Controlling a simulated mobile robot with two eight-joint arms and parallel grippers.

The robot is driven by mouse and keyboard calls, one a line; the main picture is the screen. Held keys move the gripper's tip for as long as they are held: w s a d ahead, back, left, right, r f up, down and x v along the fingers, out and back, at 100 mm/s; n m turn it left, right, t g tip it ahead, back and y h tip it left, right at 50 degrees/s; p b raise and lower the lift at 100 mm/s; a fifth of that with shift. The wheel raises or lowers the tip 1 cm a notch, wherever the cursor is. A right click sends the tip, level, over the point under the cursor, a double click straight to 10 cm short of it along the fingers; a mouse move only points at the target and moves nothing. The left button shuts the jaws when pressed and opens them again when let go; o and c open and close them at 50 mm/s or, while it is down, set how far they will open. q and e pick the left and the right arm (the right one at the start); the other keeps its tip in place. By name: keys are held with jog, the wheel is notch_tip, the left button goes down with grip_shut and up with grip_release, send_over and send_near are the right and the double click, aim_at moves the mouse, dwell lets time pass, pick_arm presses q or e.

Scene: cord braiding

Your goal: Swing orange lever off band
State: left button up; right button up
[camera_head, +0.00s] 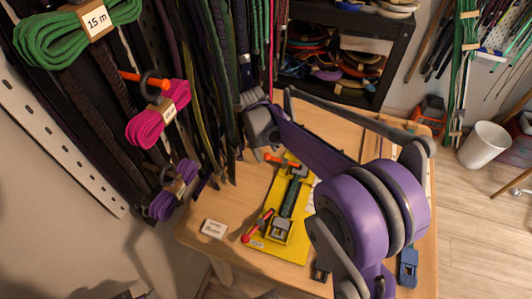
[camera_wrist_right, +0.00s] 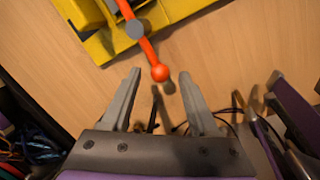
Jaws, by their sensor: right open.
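A yellow board (camera_head: 266,247) lies on the table with a clamp at each end and a dark band (camera_head: 289,198) running along it. The far orange lever (camera_head: 284,160) lies across the far clamp, its ball end toward the left. My right gripper (camera_head: 262,150) is over this end. In the right wrist view, my right gripper (camera_wrist_right: 160,73) is open, and the orange lever's ball (camera_wrist_right: 160,72) sits between its fingertips, with a gap on each side. A near orange lever (camera_head: 256,227) sticks out left from the near clamp. My left gripper is not seen.
A white label card (camera_head: 214,229) lies on the table (camera_head: 193,237) left of the board. Hanging cords and straps crowd the left, including a magenta bundle (camera_head: 158,114). A blue object (camera_head: 408,267) lies at the right front. My right arm covers much of the right side.

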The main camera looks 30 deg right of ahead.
jog(key=shift+f, duration=0.4)
grip_shut()
dwell(1.2)
